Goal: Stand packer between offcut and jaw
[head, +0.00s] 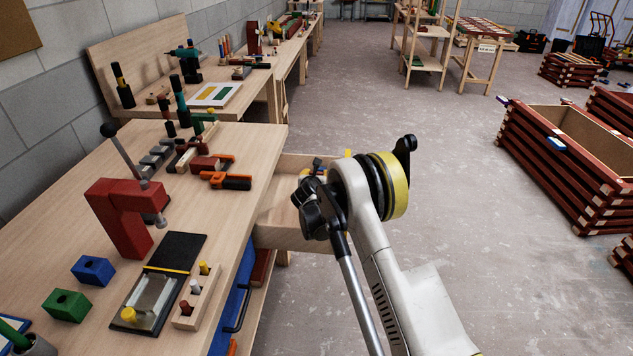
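I cannot single out the packer for sure. A dark red wooden piece (203,164), perhaps the offcut, lies on the near bench beside an orange-and-black clamp (226,181). Which part is the jaw is too small to tell. A red press-like tool (122,215) with a lever stands at the bench's left. My gripper (312,208) is the black end of my arm, right of the bench and in front of the open drawer. Its fingers are seen from behind and partly hidden, so their opening and any held thing do not show.
A blue block (93,270), a green block (66,305), a glass-topped tray (152,300) and a peg holder (197,295) fill the near bench front. The open drawer (278,215) juts from the bench's right side. Slatted crates (560,185) stand right; the floor between is clear.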

